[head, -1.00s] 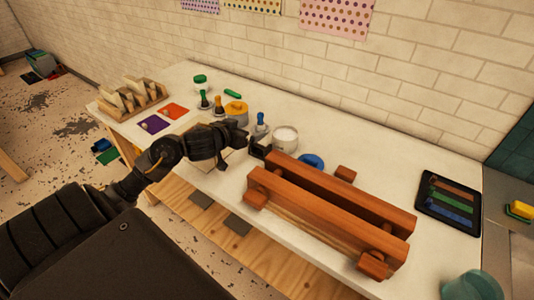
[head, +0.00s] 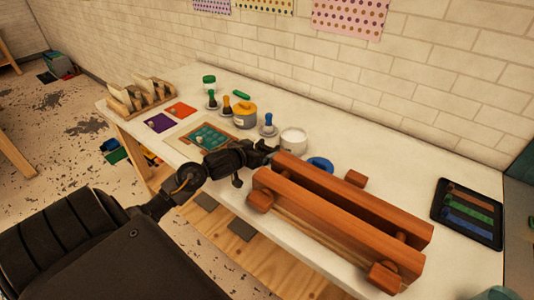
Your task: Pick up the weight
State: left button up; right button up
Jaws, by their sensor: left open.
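I cannot pick out the weight with certainty. A blue-topped piece with a round base (head: 268,123) stands upright on the white table, behind my left gripper. A blue round thing (head: 320,164) lies partly hidden behind the wooden rail frame. My left gripper (head: 262,157) is open, over the table at the left end of the wooden rail frame (head: 340,225). It is in front of the white jar (head: 293,141), and I see nothing held in it. Its fingers are dark and partly hard to make out. My right gripper is not in view.
A framed board with green pieces (head: 207,137) lies left of the gripper. Behind it are a yellow pot (head: 245,117) and small green- and orange-topped pieces (head: 226,105). A wooden rack (head: 140,95) stands far left; a black tray (head: 468,213) lies right. The rear table strip is mostly clear.

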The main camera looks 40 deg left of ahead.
aim_at(267, 151)
pick_arm(q)
jog(key=shift+x, duration=3.05)
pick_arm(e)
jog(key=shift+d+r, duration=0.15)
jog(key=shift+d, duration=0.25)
pick_arm(q)
jog(key=c, duration=1.6)
jog(key=shift+r, duration=0.15)
jog(key=shift+c, duration=0.9)
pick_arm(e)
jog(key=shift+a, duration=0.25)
